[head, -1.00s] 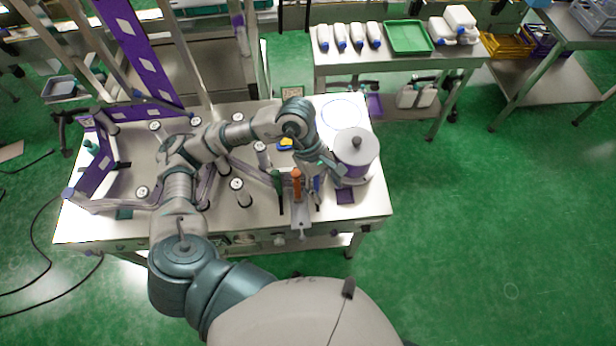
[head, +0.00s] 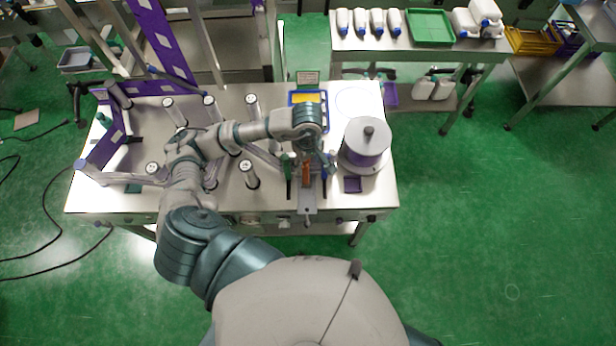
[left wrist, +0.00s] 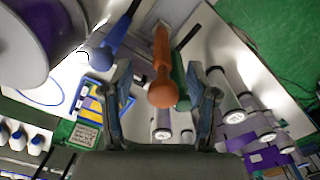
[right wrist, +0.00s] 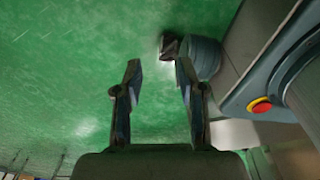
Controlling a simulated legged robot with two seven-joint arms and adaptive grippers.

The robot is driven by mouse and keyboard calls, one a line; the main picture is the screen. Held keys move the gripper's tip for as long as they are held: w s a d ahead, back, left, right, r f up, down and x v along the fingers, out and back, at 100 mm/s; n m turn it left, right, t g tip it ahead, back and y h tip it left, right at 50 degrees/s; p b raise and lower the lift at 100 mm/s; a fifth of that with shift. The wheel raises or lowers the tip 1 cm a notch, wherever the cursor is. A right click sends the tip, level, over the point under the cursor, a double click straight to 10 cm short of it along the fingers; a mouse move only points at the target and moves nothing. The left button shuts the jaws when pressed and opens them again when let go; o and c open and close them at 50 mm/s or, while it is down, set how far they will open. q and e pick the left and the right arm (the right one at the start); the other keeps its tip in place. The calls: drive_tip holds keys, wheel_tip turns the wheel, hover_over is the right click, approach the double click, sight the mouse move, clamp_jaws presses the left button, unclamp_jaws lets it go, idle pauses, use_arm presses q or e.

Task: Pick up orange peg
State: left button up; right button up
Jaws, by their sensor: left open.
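The orange peg (head: 307,172) stands in a metal holder at the front right of the workbench, between a green-handled tool (head: 288,180) and a blue one (head: 325,182). My left gripper (head: 314,158) is over the peg and partly hides its top. In the left wrist view the peg (left wrist: 162,62) has a round knob (left wrist: 163,92) that lies between the two open fingers (left wrist: 160,75), with gaps on both sides. My right gripper (right wrist: 157,65) is open and empty, above green floor in the right wrist view. It does not show in the head view.
A spool (head: 366,142) with a purple band stands close to the right of the holder. Several upright white rollers (head: 249,174) stand to the left. A blue-edged tray (head: 308,97) lies behind. The floor (head: 490,230) to the right is clear.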

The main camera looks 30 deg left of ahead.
sight(307, 166)
use_arm(q)
drive_tip(key=f, duration=0.2)
drive_tip(key=a+f+p, duration=0.1)
drive_tip(key=f, duration=0.1)
drive_tip(key=shift+a+f, duration=0.35)
drive_tip(key=shift+f, duration=0.35)
drive_tip(key=shift+d, duration=0.1)
drive_tip(key=shift+d+r, duration=0.1)
drive_tip(key=shift+d, duration=0.35)
drive_tip(key=c, duration=1.1)
clamp_jaws()
drive_tip(key=shift+a, duration=0.1)
use_arm(e)
drive_tip(key=shift+r, duration=0.7)
